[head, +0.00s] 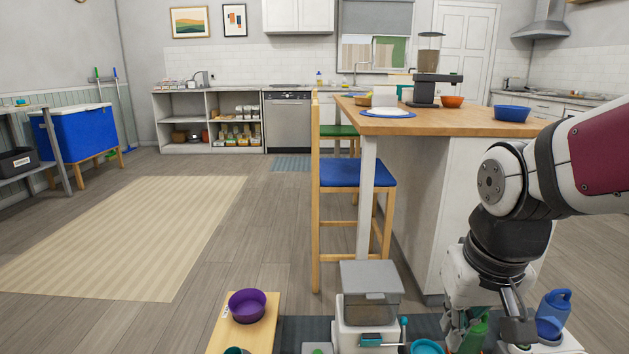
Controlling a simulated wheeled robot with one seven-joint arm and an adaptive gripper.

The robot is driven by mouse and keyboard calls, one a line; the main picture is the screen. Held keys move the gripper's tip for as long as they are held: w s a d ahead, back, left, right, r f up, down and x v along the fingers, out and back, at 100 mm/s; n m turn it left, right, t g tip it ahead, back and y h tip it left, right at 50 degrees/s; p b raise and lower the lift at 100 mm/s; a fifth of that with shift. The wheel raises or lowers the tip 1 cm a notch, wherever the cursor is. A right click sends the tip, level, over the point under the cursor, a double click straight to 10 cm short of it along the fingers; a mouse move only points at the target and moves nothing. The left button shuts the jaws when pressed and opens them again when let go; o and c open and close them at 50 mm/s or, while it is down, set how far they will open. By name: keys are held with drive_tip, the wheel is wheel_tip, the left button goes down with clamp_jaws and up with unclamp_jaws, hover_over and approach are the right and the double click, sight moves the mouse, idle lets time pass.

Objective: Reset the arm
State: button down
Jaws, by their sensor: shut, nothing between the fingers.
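My gripper (492,318) is at the lower right of the head view, at the end of my bent arm, pointing down. It is shut, and no object shows held in it. A green bottle (476,332) shows behind or beside the fingers; I cannot tell whether they touch. A blue bottle-like item (553,304) stands just to the right of the gripper.
A pet-food dispenser (370,310) with a grey lid stands left of the gripper. A purple bowl (247,305) sits on a wooden board (228,335). The wooden-topped island (450,122) and a blue-seated stool (355,173) stand behind. Open floor (215,240) lies left.

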drive_tip(key=s+r+g+p, duration=0.1)
drive_tip(key=s+r+g, duration=0.15)
drive_tip(key=s, duration=1.75)
wheel_tip(320, 180, up, 36)
drive_tip(key=t+p, duration=0.4)
drive_tip(key=p, duration=2.9)
drive_tip(key=shift+w, duration=0.1)
